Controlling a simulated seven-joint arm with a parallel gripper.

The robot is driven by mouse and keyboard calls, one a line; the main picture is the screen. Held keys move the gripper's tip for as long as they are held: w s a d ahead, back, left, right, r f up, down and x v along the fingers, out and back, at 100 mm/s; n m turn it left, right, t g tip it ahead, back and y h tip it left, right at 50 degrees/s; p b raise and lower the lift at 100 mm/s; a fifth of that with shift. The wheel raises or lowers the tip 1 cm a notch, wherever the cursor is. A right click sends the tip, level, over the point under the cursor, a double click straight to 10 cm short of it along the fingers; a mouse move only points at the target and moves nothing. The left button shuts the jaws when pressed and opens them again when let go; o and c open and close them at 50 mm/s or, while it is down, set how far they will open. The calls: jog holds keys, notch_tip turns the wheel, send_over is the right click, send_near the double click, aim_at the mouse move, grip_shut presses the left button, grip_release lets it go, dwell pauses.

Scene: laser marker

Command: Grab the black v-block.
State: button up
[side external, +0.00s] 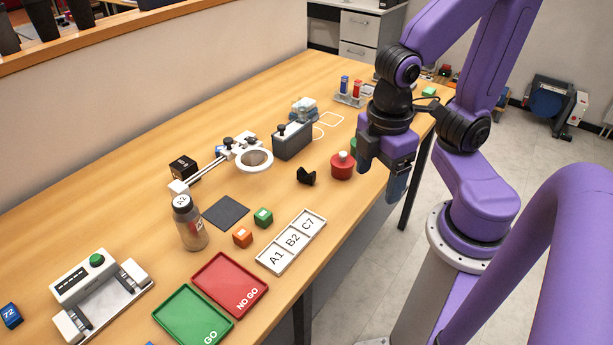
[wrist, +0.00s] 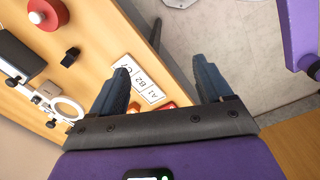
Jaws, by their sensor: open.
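The black v-block (side external: 306,176) sits on the wooden table, left of a red round container. In the wrist view the v-block (wrist: 70,57) lies at the upper left, between the dark box and the white label tray. My gripper (side external: 393,180) hangs above and to the right of the v-block, near the table's front edge. In the wrist view its two fingers (wrist: 163,80) are apart with nothing held between them. The v-block is outside the fingers, to their left.
The red container (side external: 342,166) stands close right of the v-block. A dark grey box (side external: 292,140) and a white ring holder (side external: 254,160) stand behind it. The A1/B2/C7 tray (side external: 291,242) lies in front. Bare table surrounds the v-block's front left.

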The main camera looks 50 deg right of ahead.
aim_at(307, 175)
jog(key=w+a+f+n+h, duration=0.2)
jog(key=w+f+h, duration=0.1)
jog(key=w, duration=0.3)
jog(key=w+a+f+n+t+h, duration=0.1)
jog(key=w+a+f+n+h, duration=0.1)
jog(key=w, duration=0.5)
jog(key=w+a+f+n+h, duration=0.2)
jog(key=w+a+f+h, duration=0.2)
jog(key=w+f+h, duration=0.1)
jog(key=shift+w+a+f+n+t+h, duration=0.1)
jog(key=shift+w+f+n+t+h, duration=0.2)
jog(key=shift+h, duration=0.4)
jog(key=shift+w+a+f+n+h, duration=0.1)
jog(key=shift+w+h, duration=0.3)
jog(key=shift+h, duration=0.3)
jog(key=x, duration=1.7)
jog(key=shift+w+d, duration=0.2)
jog(key=c, duration=1.1)
